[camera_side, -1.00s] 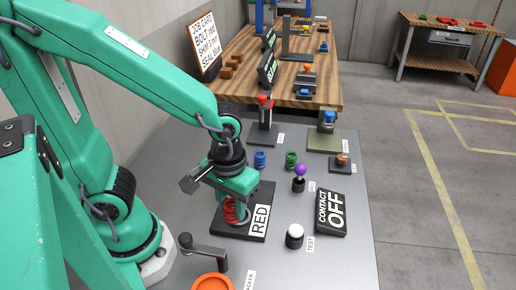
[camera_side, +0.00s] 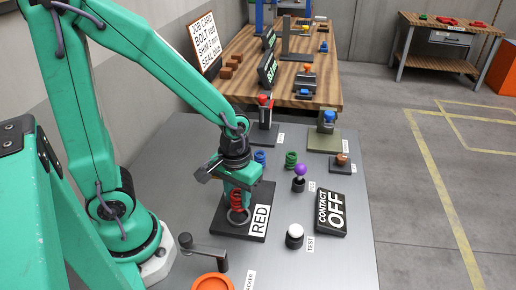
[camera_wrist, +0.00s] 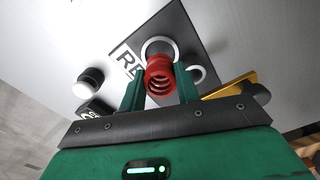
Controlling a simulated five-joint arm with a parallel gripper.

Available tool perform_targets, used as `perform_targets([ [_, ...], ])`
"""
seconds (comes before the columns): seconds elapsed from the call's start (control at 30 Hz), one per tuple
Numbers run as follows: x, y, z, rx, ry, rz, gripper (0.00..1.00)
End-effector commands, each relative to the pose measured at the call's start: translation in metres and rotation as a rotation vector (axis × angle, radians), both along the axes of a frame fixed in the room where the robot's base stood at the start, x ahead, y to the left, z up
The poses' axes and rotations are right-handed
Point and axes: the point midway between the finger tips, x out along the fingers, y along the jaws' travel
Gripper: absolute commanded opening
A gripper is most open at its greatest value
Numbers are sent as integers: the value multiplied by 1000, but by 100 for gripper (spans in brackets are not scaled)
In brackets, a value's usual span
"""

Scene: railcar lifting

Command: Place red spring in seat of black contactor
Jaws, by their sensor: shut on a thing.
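My gripper (camera_side: 240,188) is shut on the red spring (camera_side: 237,199) and holds it upright just above the black plate (camera_side: 224,226) marked RED. A pale ring (camera_side: 240,217) on the plate shows below the spring. In the wrist view the red spring (camera_wrist: 158,80) sits between the two green fingers, with a pale ring (camera_wrist: 146,46) behind it and a second ring beside it. A black device (camera_side: 263,124) with a red top stands at the back; its label is too small to read, so I cannot tell whether it is the black contactor.
Blue (camera_side: 260,157) and green (camera_side: 291,159) springs stand behind the plate. To the right are a purple-topped knob (camera_side: 299,172), a white-topped TEST button (camera_side: 295,233) and a CONTACT OFF sign (camera_side: 331,213). An olive-based device (camera_side: 327,125) stands back right. A crank (camera_side: 205,250) stands in front.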

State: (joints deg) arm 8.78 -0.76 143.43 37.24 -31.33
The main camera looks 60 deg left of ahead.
Motion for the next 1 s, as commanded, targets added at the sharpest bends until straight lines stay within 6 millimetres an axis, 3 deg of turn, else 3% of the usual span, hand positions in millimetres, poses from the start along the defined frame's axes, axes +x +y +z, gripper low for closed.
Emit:
perform_targets([
  [0.4,-1,0,-34,0,4,0,6],
  [0.97,-1,0,-41,0,2,0,6],
  [1.0,-1,0,-41,0,2,0,40],
])
